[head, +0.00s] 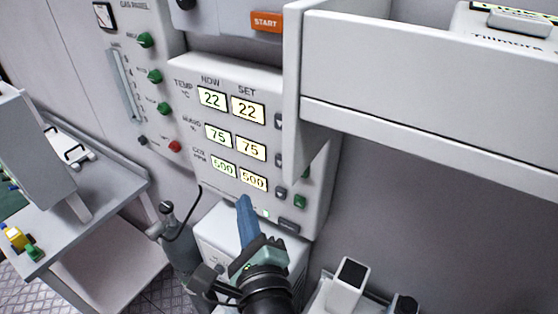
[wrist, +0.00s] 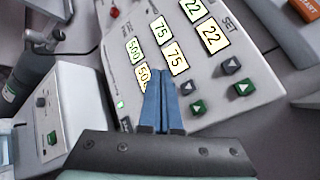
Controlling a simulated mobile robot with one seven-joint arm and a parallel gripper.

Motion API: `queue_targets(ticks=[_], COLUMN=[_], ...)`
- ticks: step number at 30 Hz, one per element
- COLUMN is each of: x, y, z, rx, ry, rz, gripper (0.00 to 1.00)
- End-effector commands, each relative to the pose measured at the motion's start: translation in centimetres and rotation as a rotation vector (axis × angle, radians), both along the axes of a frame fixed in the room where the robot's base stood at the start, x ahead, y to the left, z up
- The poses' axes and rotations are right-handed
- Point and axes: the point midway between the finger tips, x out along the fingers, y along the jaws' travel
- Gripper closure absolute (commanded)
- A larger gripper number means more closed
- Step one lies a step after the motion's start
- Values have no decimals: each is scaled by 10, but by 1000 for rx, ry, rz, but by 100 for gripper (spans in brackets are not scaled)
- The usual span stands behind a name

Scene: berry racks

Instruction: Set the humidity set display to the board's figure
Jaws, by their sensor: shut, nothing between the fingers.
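The control panel (head: 215,110) has TEMP, HUMID and CO2 rows with NOW and SET columns. The humidity set display (head: 251,149) reads 75, and the humidity now display (head: 218,135) also reads 75. In the wrist view the humidity set display (wrist: 175,58) sits just beyond my fingertips. Grey and green arrow buttons stand right of the displays, including a grey one (wrist: 188,88) and a green one (wrist: 198,107). My gripper (head: 244,200) is shut and empty, its blue fingers in front of the panel's lower part. In the wrist view my gripper (wrist: 161,78) overlaps the lowest row. No board with a figure is readable.
A white shelf (head: 400,85) juts out at the right and hides part of the button columns in the head view. A gas panel (head: 140,70) with green knobs is at the left. An orange START button (head: 266,21) is above. A grey side table (head: 100,185) stands left.

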Motion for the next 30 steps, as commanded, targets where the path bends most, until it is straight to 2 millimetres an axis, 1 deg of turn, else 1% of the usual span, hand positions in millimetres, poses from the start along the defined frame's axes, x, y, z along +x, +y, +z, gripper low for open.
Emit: queue_targets(ticks=[12,16,22,30], x=[45,56,66,67], y=[-33,-42,-48,-49], z=[-2,0,0,0], rx=[3,3,0,0], ry=[-3,0,-1,-1], rz=[-3,-4,-1,0], gripper=[100,100,100,100])
